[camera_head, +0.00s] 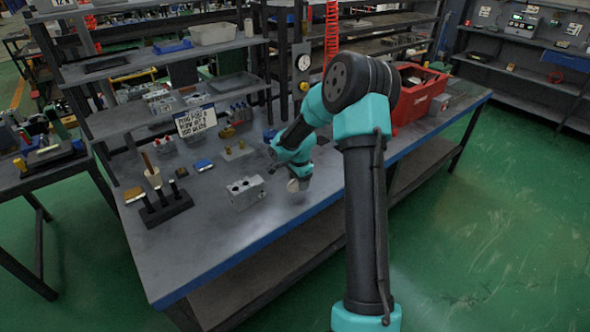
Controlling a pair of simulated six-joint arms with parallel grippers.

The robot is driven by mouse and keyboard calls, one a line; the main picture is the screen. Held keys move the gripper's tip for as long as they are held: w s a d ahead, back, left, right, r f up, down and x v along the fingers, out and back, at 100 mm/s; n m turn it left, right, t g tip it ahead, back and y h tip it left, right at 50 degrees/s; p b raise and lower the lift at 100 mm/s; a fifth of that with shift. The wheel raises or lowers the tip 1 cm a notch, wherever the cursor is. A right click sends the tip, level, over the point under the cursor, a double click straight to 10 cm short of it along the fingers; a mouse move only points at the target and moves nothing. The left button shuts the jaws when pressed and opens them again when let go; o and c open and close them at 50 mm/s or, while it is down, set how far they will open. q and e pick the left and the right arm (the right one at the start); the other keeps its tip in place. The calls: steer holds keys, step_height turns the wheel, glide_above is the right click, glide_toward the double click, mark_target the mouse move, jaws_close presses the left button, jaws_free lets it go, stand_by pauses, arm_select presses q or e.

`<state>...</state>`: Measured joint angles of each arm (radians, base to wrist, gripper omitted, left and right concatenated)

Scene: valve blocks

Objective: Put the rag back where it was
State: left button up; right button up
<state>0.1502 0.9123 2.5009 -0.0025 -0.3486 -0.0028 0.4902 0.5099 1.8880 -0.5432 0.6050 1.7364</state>
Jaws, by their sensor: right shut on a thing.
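My right arm reaches over the blue-edged workbench (225,245), with my right gripper (298,179) low above its middle. The gripper is shut on a small, pale grey-pink thing (292,186), which looks like the rag but is too small and partly hidden to tell for sure. It hangs close to the bench top; I cannot tell whether it touches. My left gripper is not in view.
A dark tool stand (165,208) with brushes is at the left. A sign (196,121), small blocks and fittings line the back. A red bin (412,97) stands at the right, behind my arm. The bench front is clear.

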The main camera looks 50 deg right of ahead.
steer(key=shift+d, duration=0.1)
steer(key=w+d, duration=0.3)
steer(key=w+d+f, duration=0.1)
steer(key=w+d, duration=0.2)
steer(key=d, duration=0.1)
steer(key=w+d, duration=0.4)
steer(key=shift+d+f, duration=0.25)
steer(key=shift+w, duration=0.1)
steer(key=shift+w+d, duration=0.1)
steer(key=shift+d, duration=0.1)
steer(key=shift+f, duration=1.75)
steer(key=shift+f, duration=0.1)
steer(key=o, duration=0.8)
steer(key=shift+o, duration=0.2)
